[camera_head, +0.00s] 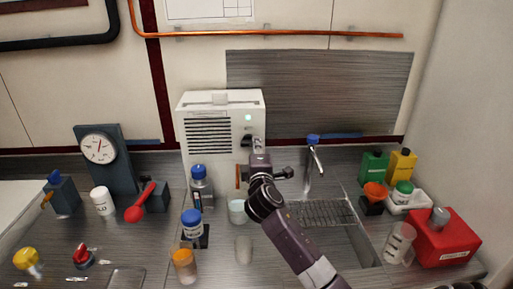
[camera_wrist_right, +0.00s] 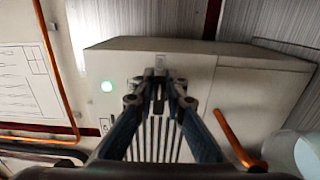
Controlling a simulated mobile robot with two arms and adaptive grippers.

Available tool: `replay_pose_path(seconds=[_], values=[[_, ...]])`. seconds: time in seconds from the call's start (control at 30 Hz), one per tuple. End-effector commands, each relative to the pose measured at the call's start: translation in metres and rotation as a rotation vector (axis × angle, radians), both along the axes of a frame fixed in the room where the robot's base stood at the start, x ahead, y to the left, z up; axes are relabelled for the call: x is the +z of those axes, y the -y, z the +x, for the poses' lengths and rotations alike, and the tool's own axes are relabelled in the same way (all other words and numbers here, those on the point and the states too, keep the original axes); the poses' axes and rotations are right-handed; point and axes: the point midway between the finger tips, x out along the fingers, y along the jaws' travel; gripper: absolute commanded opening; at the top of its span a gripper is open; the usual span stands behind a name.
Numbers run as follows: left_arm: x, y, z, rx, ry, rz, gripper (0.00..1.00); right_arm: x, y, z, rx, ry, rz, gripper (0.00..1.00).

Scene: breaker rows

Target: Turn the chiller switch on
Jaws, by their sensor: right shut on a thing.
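The chiller (camera_head: 208,108) is a white box with dark vent slots, standing at the back of the counter. A green lamp (camera_head: 248,117) glows on its front and also shows in the right wrist view (camera_wrist_right: 107,86). My right gripper (camera_head: 247,138) is at the chiller's front, just below the lamp. In the right wrist view its fingertips (camera_wrist_right: 160,84) are close together against the panel, shut on the small chiller switch. The fingers hide most of the switch, so its position cannot be told. My left gripper is not in view.
An orange handle (camera_wrist_right: 238,138) sits on the chiller front beside my right gripper. Blue-capped bottles (camera_head: 201,184), a clear beaker (camera_head: 237,212) and an orange-topped jar (camera_head: 184,262) stand nearby. A sink with a rack (camera_head: 318,213) and tap (camera_head: 313,160) lies to the right.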

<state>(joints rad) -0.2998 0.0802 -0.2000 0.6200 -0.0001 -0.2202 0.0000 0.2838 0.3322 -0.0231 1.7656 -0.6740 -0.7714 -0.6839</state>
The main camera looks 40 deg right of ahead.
Motion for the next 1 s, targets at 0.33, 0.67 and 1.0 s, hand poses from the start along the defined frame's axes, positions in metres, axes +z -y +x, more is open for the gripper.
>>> replay_pose_path(seconds=[0.33, 0.67, 1.0], values=[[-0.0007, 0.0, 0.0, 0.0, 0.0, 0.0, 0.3, -0.0011, 0.0003, -0.0002, -0.001, 0.005, 0.012, 0.0], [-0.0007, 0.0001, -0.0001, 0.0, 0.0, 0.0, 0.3, -0.001, 0.0002, -0.0001, 0.0, 0.005, 0.011, 0.29], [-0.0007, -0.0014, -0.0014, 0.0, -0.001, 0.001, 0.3, -0.0011, -0.0034, -0.0047, 0.001, 0.005, 0.01, 0.29]])
